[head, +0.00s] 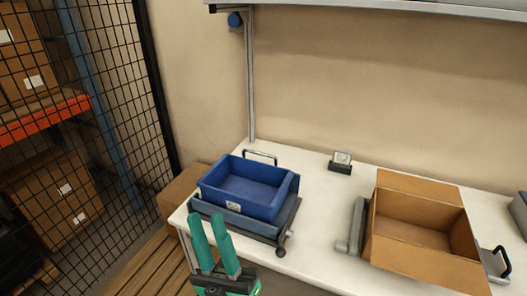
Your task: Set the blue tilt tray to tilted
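The blue tilt tray (237,207) is an empty open bin with a small white label on its front. It sits on a grey-blue base (240,227) at the left end of the white table. A thin metal handle (260,154) stands at its back, and a small dark knob (281,252) shows at the base's front right corner. The tray looks close to level, but its exact angle is hard to tell. My gripper (206,216), with two green fingers, is in front of the tray's left part. Its fingers are apart with nothing between them.
An open cardboard box (421,262) in a grey holder with a black handle (500,262) stands on the right of the table (318,222). A small card stand (341,162) is at the back. A black mesh fence (103,110) is on the left. Bare tabletop lies between tray and box.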

